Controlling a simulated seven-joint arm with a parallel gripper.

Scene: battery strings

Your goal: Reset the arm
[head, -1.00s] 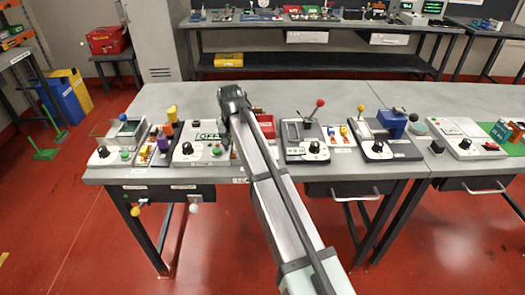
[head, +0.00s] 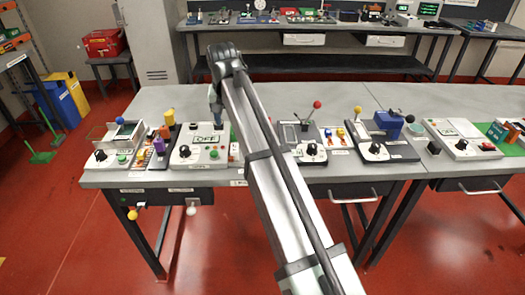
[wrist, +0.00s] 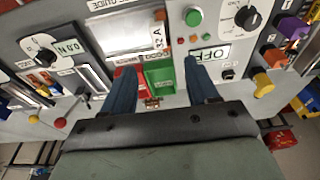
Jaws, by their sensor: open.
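My gripper (head: 215,108) is above the back part of the console row, pointing down, beside the OFF unit in the head view. In the wrist view my gripper (wrist: 160,68) has two blue fingers spread apart with nothing held between them. Red (wrist: 128,82) and green (wrist: 159,75) blocks show beyond and between the fingers. My arm hides part of the consoles in the head view.
The grey bench (head: 255,95) carries the OFF unit (head: 203,155), a red-knobbed lever unit (head: 312,125), a blue block unit (head: 388,125) and a white unit (head: 463,140). Bare bench top lies behind them. A second bench (head: 300,28) stands at the back.

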